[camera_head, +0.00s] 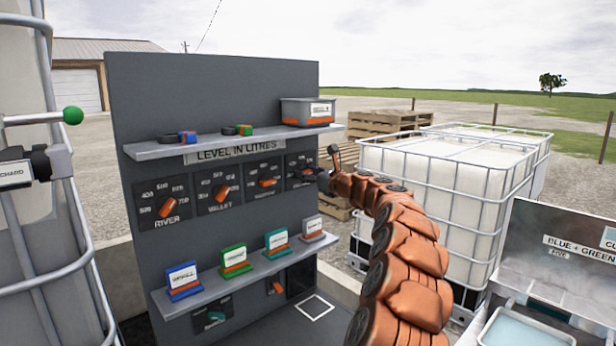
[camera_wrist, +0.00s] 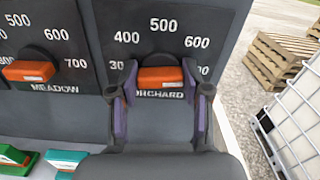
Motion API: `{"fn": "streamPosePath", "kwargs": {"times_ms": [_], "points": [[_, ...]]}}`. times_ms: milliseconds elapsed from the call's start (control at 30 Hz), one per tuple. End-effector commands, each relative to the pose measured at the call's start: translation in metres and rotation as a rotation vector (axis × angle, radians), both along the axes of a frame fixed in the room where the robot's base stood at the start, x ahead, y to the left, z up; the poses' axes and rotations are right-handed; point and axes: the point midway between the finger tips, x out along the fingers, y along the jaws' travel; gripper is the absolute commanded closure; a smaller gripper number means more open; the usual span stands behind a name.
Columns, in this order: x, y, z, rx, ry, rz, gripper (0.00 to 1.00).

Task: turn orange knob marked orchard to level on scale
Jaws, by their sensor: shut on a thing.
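The orange orchard knob (camera_wrist: 160,78) sits on a dark scale plate (camera_wrist: 160,20) above the label ORCHARD in the wrist view. The scale shows 400, 500 and 600, with the outer numbers partly covered by my fingers. My gripper (camera_wrist: 160,84) is shut on the knob, one purple-sided finger at each end. In the head view my gripper (camera_head: 326,178) reaches the rightmost scale plate (camera_head: 297,160) of the upper row and partly covers it.
The meadow knob (camera_wrist: 28,71) is just left. Small coloured signs stand on the lower shelf (camera_head: 250,268); a grey bin (camera_head: 306,108) is on the upper shelf (camera_head: 160,149). A caged white tank (camera_head: 450,175) stands right of the panel (camera_head: 200,80), close behind my arm.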

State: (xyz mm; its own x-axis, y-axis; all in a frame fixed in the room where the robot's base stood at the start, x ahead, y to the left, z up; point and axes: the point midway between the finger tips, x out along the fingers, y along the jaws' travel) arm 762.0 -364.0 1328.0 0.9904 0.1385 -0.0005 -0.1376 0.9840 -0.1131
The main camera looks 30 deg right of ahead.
Motion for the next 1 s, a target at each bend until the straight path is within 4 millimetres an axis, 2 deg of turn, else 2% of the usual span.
{"fn": "streamPosePath", "kwargs": {"times_ms": [1000], "points": [[-0.0004, 0.0027, -0.0045, -0.929, -0.132, -0.002, 0.87]]}}
